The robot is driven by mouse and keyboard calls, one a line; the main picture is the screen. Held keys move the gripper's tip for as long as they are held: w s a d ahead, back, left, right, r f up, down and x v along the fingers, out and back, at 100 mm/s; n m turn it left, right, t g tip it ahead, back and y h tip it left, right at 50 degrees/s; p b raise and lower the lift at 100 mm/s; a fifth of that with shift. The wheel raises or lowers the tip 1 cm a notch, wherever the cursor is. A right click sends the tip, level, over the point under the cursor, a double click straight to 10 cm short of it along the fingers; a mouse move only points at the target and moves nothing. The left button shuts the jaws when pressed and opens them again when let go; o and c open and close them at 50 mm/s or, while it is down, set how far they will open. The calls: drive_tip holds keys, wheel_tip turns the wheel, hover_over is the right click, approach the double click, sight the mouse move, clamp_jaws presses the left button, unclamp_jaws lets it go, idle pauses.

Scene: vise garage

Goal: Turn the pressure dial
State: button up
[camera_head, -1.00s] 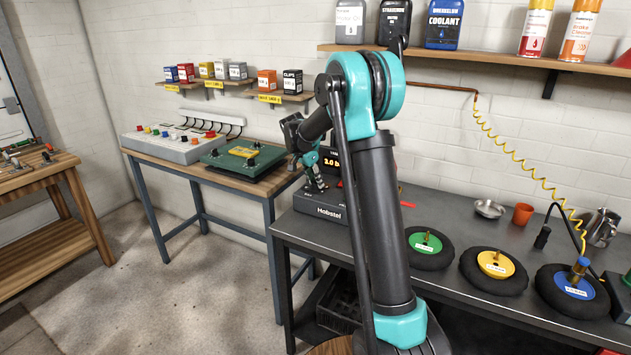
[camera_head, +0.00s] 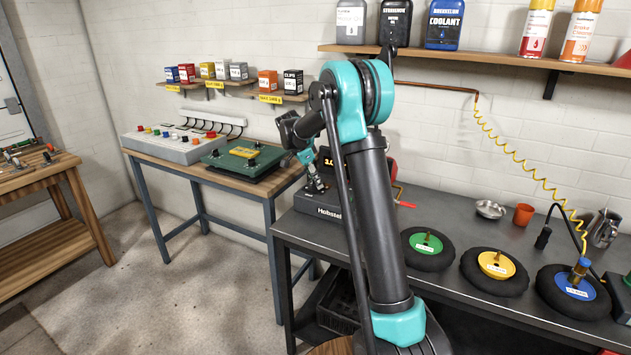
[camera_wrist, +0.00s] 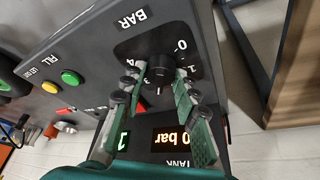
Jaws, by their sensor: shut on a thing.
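The pressure dial (camera_wrist: 160,72) is a round black knob under the "BAR" label in the wrist view, with numbers around it. My gripper (camera_wrist: 158,84) is shut on the dial, one green finger on each side of it. The dial's pointer is hard to make out. In the head view my gripper (camera_head: 314,180) is at the front of the dark "Hobstel" unit (camera_head: 312,203), and the dial is hidden there. A lit display (camera_wrist: 174,138) in the wrist view reads "0 bar", its front part covered by a finger.
Green (camera_head: 426,242), yellow (camera_head: 494,264) and blue-centred (camera_head: 572,284) wheels lie on the grey bench (camera_head: 455,207). A shelf (camera_head: 480,59) hangs above.

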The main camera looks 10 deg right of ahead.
drive_tip(key=o, duration=1.1)
drive_tip(key=shift+o, duration=0.2)
drive_tip(key=v, duration=1.2)
drive_tip(key=shift+s, duration=0.1)
drive_tip(key=s+d+f+n+t+y, duration=0.1)
drive_tip(key=s+d+f+n, duration=0.2)
drive_tip(key=s, duration=1)
drive_tip(key=s+d+f+n+t+y, duration=0.1)
drive_tip(key=s+d+f+n, duration=0.2)
drive_tip(key=s+f+n, duration=0.4)
drive_tip(key=s+d+f+n+t+y, duration=0.1)
drive_tip(key=s+f+n, duration=0.3)
drive_tip(key=s, duration=1.6)
wheel_tip(320, 180, down, 5)
drive_tip(key=shift+s+d+r+n+y, duration=0.1)
drive_tip(key=shift+s+d+n+y, duration=0.15)
drive_tip(key=shift+d+n+y, duration=0.45)
